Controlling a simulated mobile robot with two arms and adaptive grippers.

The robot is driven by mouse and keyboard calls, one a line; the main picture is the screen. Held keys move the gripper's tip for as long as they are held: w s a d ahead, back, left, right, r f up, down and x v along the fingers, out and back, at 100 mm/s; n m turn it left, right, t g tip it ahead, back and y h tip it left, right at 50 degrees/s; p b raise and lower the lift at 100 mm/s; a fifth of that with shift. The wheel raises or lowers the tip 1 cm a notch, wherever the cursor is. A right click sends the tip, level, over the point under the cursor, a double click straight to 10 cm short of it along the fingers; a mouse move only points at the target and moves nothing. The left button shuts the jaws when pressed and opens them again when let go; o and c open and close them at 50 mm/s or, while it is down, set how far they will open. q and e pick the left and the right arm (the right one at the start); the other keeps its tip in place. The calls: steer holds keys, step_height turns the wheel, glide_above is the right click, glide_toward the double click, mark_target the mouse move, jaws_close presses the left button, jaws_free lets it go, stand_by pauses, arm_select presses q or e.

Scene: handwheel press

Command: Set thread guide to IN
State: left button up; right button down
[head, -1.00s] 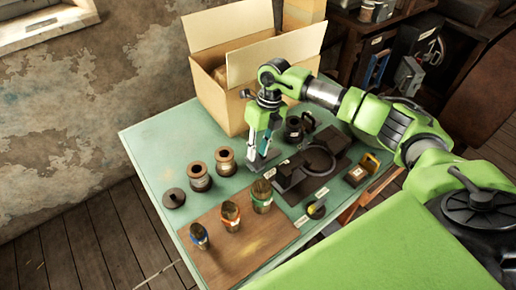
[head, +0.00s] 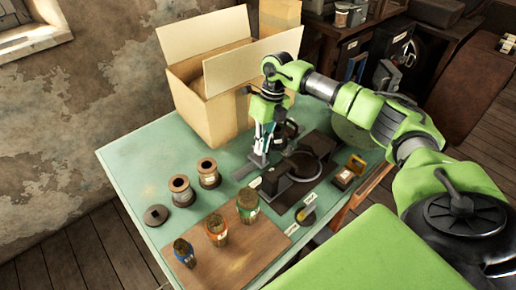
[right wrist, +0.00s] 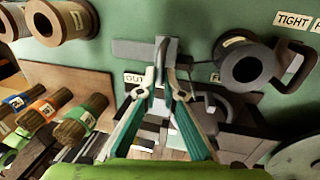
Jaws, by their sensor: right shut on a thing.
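The thread guide appears as a flat grey metal piece (right wrist: 140,50) at the tips of my right gripper in the right wrist view; in the head view its flat end (head: 245,170) lies left of the fingers. My right gripper (head: 261,158) points down at the left end of the dark press (head: 292,180). Its fingertips (right wrist: 160,84) are shut on the upright part of the guide. An OUT label (right wrist: 134,78) lies left of the fingers. Another label (right wrist: 214,77) at their right is mostly hidden. My left gripper is not in view.
Spools (head: 208,173) stand left of the gripper. A cardboard box (head: 215,95) stands close behind.

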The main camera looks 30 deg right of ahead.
steer(key=c, duration=2.2)
jaws_free()
steer(key=shift+d, duration=0.35)
steer(key=shift+o, duration=0.2)
steer(key=shift+a+r, duration=0.1)
steer(key=shift+r, duration=0.35)
step_height(320, 180, up, 11)
steer(key=d, duration=0.2)
steer(key=shift+w+d, duration=0.2)
steer(key=shift+d, duration=0.05)
